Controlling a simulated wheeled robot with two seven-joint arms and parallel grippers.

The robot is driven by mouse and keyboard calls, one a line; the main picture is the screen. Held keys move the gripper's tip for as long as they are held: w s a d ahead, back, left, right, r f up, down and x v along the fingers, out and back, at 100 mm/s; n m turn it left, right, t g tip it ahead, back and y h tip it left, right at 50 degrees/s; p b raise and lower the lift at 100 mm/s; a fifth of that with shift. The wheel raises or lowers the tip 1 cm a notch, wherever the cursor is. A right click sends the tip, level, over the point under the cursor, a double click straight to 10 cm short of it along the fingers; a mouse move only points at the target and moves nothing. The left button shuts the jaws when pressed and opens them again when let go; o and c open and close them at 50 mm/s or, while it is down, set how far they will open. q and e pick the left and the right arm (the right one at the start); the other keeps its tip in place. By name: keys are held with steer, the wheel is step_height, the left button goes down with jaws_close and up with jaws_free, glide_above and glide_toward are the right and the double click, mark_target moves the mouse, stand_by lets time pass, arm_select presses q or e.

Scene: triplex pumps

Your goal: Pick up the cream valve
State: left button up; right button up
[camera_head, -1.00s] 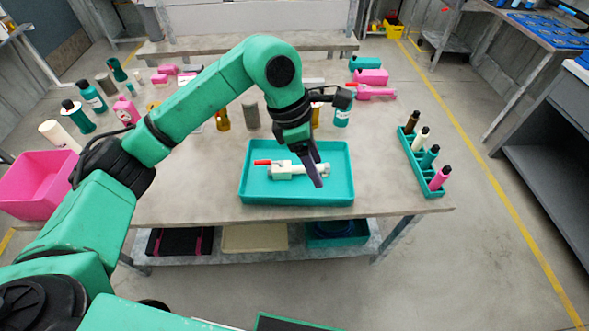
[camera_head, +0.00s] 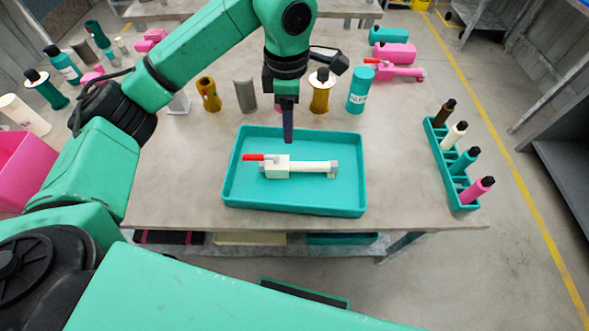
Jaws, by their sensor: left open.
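The cream valve (camera_head: 310,167) lies flat in the teal tray (camera_head: 240,196) on the table. It has a cream body and pipe, grey ends and a red lever (camera_head: 254,157) pointing left. My left gripper (camera_head: 288,138) points down near the tray's far edge, above and behind the valve in the picture. It is apart from the valve and holds nothing that I can see. Its fingers overlap from this side, so the gap between them does not show. My right gripper is not in view.
A teal rack (camera_head: 440,160) with several bottles is at the right. A pink bin (camera_head: 22,165) is at the left. Bare tabletop surrounds the tray.

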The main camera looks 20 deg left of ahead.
mark_target(293, 164)
arm_select(q)
steer(key=f+p, duration=0.1)
steer(key=f, duration=0.4)
steer(key=f+p, duration=0.1)
steer(key=f, duration=0.4)
steer(key=d+f+p, duration=0.1)
steer(key=f+p, duration=0.1)
steer(key=f, duration=0.4)
steer(key=shift+w+a+f, duration=0.1)
steer(key=shift+f, duration=0.15)
jaws_close()
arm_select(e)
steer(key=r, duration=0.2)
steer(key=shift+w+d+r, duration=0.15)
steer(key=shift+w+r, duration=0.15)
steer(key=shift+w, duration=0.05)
arm_select(q)
steer(key=shift+r, duration=0.1)
